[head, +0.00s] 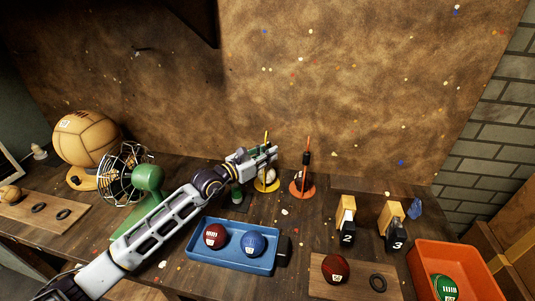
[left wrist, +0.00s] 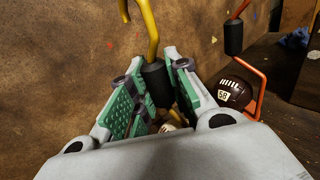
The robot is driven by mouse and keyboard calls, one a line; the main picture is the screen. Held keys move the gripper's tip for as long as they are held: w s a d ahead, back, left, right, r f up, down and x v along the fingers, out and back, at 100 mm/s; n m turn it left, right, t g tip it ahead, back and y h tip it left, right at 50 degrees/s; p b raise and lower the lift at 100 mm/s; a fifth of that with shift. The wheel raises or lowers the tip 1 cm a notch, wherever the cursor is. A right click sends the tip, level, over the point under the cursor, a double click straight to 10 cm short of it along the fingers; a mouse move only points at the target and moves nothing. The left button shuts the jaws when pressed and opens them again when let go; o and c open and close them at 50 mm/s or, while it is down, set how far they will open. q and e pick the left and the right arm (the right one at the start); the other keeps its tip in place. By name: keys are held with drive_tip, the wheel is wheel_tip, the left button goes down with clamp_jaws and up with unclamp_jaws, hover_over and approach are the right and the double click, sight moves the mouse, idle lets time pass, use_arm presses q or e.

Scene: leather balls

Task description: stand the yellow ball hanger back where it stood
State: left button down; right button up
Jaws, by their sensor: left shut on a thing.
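The yellow ball hanger shows in the head view as a thin rod (head: 266,137) above a round yellow base (head: 266,187), with a pale ball (head: 270,175) at it. My left gripper (head: 270,154) is shut on the hanger's upright. In the left wrist view the yellow rod (left wrist: 151,35) and its black grip (left wrist: 157,82) stand between the green-padded fingers (left wrist: 155,100). The hanger looks about upright. Its base is at or just above the table; I cannot tell whether it touches. The pale ball also shows low between the fingers (left wrist: 168,127). My right gripper is out of view.
A green piece (head: 236,195) is just left. In front are a blue tray (head: 262,265) with two balls and numbered stands (head: 346,220). A green fan (head: 146,180) stands left.

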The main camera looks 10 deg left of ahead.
use_arm(q)
drive_tip(key=c, duration=1.3)
unclamp_jaws()
drive_tip(key=shift+f, duration=0.1)
drive_tip(key=shift+c, duration=0.2)
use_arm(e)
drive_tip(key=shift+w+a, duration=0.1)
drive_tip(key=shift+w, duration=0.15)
use_arm(q)
drive_tip(key=shift+r, duration=0.2)
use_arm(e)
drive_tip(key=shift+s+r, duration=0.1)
use_arm(q)
drive_tip(key=shift+v, duration=0.8)
drive_tip(key=v, duration=1)
drive_tip(key=shift+f+b, duration=0.1)
drive_tip(key=shift+b, duration=0.2)
drive_tip(key=shift+s+a, duration=0.1)
drive_tip(key=shift+s, duration=0.05)
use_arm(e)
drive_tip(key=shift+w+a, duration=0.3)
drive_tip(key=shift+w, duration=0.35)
